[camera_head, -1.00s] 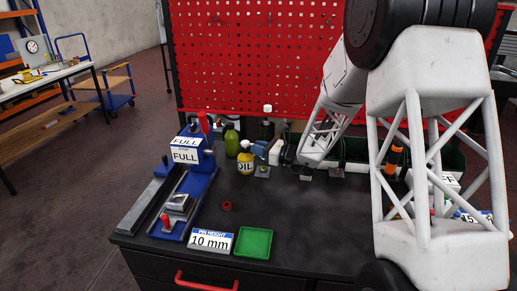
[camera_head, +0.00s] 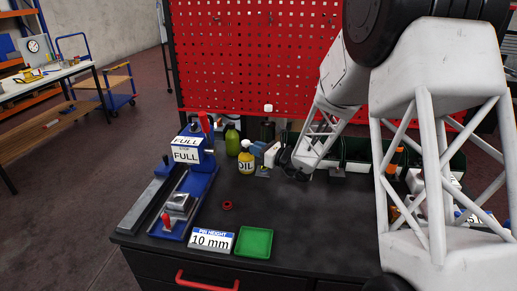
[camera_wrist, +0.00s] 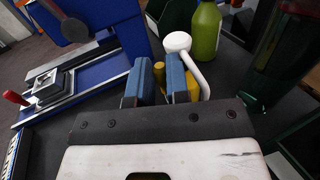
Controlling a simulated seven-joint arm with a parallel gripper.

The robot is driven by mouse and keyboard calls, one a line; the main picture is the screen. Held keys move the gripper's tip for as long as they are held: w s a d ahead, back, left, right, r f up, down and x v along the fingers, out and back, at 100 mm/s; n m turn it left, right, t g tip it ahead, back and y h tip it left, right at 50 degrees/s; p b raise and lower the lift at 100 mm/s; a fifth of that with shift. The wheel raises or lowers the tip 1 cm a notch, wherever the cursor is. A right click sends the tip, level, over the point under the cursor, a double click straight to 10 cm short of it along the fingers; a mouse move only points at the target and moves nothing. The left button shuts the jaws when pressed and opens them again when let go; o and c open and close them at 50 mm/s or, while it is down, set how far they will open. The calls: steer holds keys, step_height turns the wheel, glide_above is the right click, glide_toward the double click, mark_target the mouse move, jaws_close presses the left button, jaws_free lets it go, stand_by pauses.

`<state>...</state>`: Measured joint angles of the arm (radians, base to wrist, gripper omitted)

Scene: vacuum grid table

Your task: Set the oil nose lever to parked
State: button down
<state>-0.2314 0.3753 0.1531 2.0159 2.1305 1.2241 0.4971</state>
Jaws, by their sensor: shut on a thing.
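The oil bottle (camera_head: 246,163), yellow with a white "OIL" label, stands upright on the dark bench. In the wrist view a white curved spout with a round white end (camera_wrist: 177,42) rises beside the fingers. My gripper (camera_head: 258,149) is at the bottle's upper right. In the wrist view its two blue fingers (camera_wrist: 159,72) are close around a yellow part (camera_wrist: 157,76) of the bottle. More yellow shows right of the right finger. The fingers hide most of the bottle there, and I cannot make out the lever's setting.
A green bottle (camera_head: 232,140) stands just behind. A blue press fixture (camera_head: 200,190) with "FULL" signs is left. A red ring (camera_head: 227,205), a green tray (camera_head: 255,243) and a "10 mm" sign (camera_head: 211,241) lie in front. Dark bins (camera_head: 355,150) stand right. The bench's front middle is clear.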

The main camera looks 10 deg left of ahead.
steer(key=shift+s+a+m+t+h, duration=0.3)
steer(key=shift+a+m+t+h, duration=0.15)
steer(key=shift+m+t+h, duration=0.55)
steer(key=shift+s+a+m+t+h, duration=0.35)
steer(key=shift+m+t+h, duration=0.4)
steer(key=shift+t, duration=0.45)
steer(key=shift+s+a+m+t+h, duration=0.25)
steer(key=shift+a+m+t+h, duration=0.25)
steer(key=shift+m+t+h, duration=0.4)
steer(key=shift+a+m+t, duration=0.1)
steer(key=shift+m+t, duration=0.15)
steer(key=shift+t, duration=0.15)
steer(key=c, duration=1.4)
jaws_free()
steer(key=shift+s, duration=0.15)
steer(key=shift+v, duration=3.8)
